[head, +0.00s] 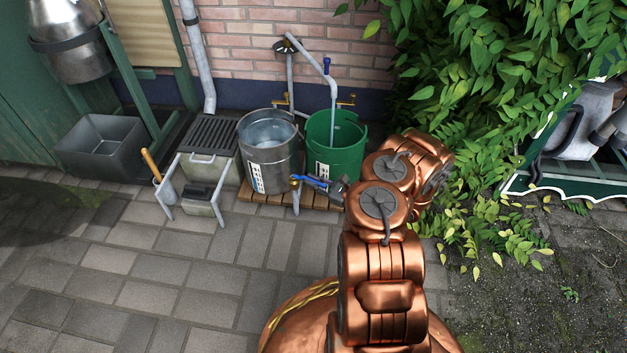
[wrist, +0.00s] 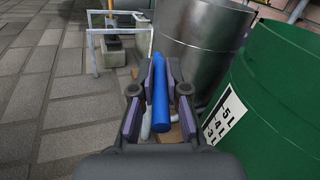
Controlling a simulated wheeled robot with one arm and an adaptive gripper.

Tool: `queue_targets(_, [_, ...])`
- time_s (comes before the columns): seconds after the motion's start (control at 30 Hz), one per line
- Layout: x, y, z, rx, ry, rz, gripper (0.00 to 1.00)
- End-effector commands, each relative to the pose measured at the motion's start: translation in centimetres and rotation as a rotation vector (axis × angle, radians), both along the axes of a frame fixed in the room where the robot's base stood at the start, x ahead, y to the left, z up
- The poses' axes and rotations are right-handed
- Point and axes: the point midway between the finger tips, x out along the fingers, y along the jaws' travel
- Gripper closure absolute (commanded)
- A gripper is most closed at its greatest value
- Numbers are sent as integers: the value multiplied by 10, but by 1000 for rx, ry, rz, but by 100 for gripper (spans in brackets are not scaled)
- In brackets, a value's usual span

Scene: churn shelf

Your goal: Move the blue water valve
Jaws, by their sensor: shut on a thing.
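The blue water valve handle (head: 311,180) is a blue lever on a brass fitting (head: 294,184) atop a short grey post (head: 296,201), in front of two buckets. My gripper (head: 334,185) reaches it from the right in the head view. In the wrist view the blue handle (wrist: 160,95) runs between the fingers of my gripper (wrist: 160,80), which is shut on it. The handle's far end extends past the fingertips. Most of the fitting is hidden in the wrist view.
A metal bucket (head: 268,153) and a green bucket (head: 347,160) stand on a wooden slat base (head: 262,200) close behind. A small grey-legged frame (head: 218,199) is to the left. Leafy branches (head: 480,100) hang at the right. The paving (head: 130,265) at front left is clear.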

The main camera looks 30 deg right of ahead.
Motion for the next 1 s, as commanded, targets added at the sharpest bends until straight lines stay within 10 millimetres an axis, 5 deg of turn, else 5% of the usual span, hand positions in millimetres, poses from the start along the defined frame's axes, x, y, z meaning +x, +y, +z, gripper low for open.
queue_targets(0.57, [-2, 4, -2, -2, 5, -51, 100])
queue_targets(0.6, [-2, 4, -2, -2, 5, -51, 85])
queue_targets(0.83, [-2, 5, -1, -2, 3, -49, 61])
queue_targets(1.0, [-1, 5, -1, -1, 2, -48, 61])
